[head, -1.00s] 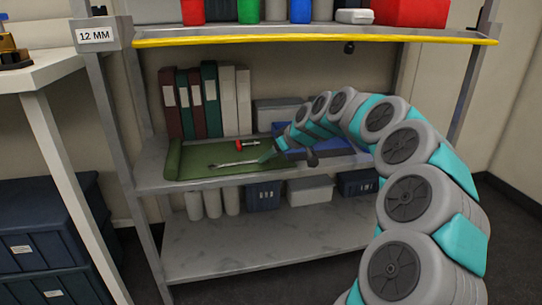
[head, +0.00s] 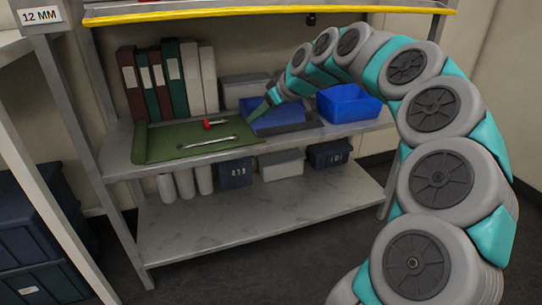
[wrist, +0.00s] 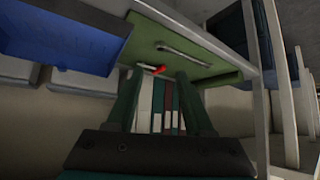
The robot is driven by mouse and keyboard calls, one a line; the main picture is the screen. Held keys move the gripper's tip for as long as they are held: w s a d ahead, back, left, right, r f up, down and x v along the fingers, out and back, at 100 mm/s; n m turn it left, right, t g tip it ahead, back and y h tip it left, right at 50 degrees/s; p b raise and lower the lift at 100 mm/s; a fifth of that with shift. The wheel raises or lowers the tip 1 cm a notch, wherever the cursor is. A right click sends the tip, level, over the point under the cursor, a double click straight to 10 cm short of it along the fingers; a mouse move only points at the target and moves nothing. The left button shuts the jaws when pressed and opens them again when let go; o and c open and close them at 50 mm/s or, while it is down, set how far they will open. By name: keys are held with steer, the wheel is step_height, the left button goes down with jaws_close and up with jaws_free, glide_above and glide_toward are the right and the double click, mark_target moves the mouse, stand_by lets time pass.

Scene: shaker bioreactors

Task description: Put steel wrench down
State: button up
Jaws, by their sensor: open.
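The steel wrench (head: 207,145) lies flat on the green mat (head: 160,150) on the middle shelf. It also shows in the wrist view (wrist: 183,53), on the mat (wrist: 150,35). My gripper (head: 262,110) is above the right end of the mat, apart from the wrench. In the wrist view my gripper (wrist: 160,75) has its two green fingers spread with nothing held between them. In the head view the fingers are too small to separate.
A red-handled tool (head: 215,124) lies on the mat behind the wrench. Binders (head: 170,78) stand behind it. A blue bin (head: 348,103) stands on the right of the shelf. The yellow-edged upper shelf (head: 270,14) is overhead. The bottom shelf (head: 250,215) is mostly clear in front.

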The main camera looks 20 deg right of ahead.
steer(key=s+a+f+g, duration=0.2)
steer(key=s+a, duration=0.2)
steer(key=s, duration=0.3)
steer(key=s+a+f+g+h, duration=0.1)
steer(key=s+a+f, duration=0.1)
steer(key=s+a, duration=0.35)
steer(key=s+a+f+g, duration=0.2)
steer(key=s, duration=0.6)
steer(key=s+d+f+m+g+h, duration=0.1)
steer(key=s+f+m, duration=0.1)
steer(key=s, duration=0.6)
steer(key=s+d+f+m+g+h, duration=0.1)
steer(key=s+f+m+g, duration=0.1)
steer(key=s+f, duration=0.3)
steer(key=s+d+f+m+g+h, duration=0.1)
steer(key=s+f, duration=0.3)
steer(key=s, duration=0.8)
steer(key=shift+s+d+m+g+h, duration=0.15)
steer(key=shift+d+m+g+h, duration=0.15)
steer(key=shift+d+m, duration=0.3)
